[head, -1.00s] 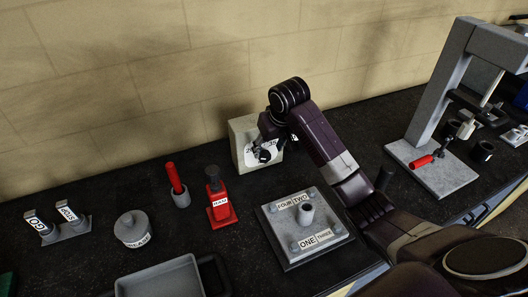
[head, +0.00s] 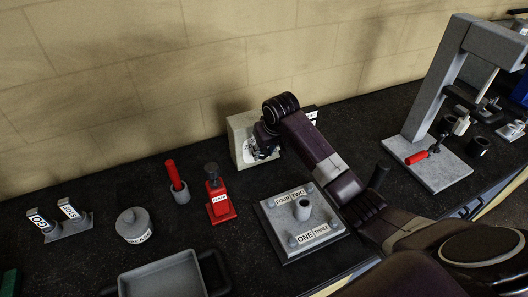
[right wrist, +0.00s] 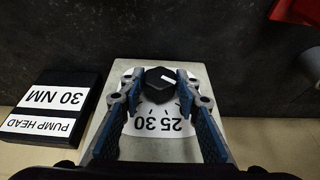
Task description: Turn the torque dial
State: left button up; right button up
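The torque dial is a black knob (right wrist: 160,84) on a pale box with a white scale reading 25 and 30 in the right wrist view. In the head view the pale box (head: 240,137) stands near the wall, its dial face partly hidden by my right gripper (head: 264,147). In the right wrist view my right gripper (right wrist: 160,88) has its two fingers on either side of the knob, with small gaps seeming to show between fingers and knob. The knob bears a small white mark. My left gripper is not in view.
A black block labelled PUMP HEAD 30 NM (right wrist: 50,108) lies beside the dial box. A grey plate with numbered labels (head: 290,246), a red jack (head: 219,203) and a red-handled tool in a cup (head: 175,180) stand nearby. A grey press frame (head: 425,120) stands right.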

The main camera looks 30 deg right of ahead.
jog(key=c, duration=0.3)
jog(key=y, duration=0.3)
jog(key=shift+d+m+y, duration=0.3)
jog(key=shift+m, duration=0.1)
jog(key=shift+d+f+m+t+y+b, duration=0.1)
jog(key=shift+f+m+t+y+b, duration=0.1)
jog(key=shift+y+b, duration=0.35)
jog(key=shift+d+f+m+t+y+b, duration=0.1)
jog(key=shift+t+y+b, duration=0.1)
jog(key=shift+y+b, duration=0.35)
jog(key=y+b, duration=0.2)
jog(key=b, duration=0.2)
jog(key=m+t+y+b, duration=0.1)
jog(key=y+b, duration=0.2)
jog(key=b, duration=0.1)
jog(key=f+m+y+b, duration=0.1)
jog(key=y+b, duration=0.1)
jog(key=b, duration=0.2)
jog(key=shift+d+t+y, duration=0.25)
jog(key=shift+t+y, duration=0.05)
jog(key=shift+y, duration=0.1)
jog(key=shift+r+y+b, duration=0.25)
jog(key=shift+y+b, duration=0.35)
jog(key=shift+b, duration=0.3)
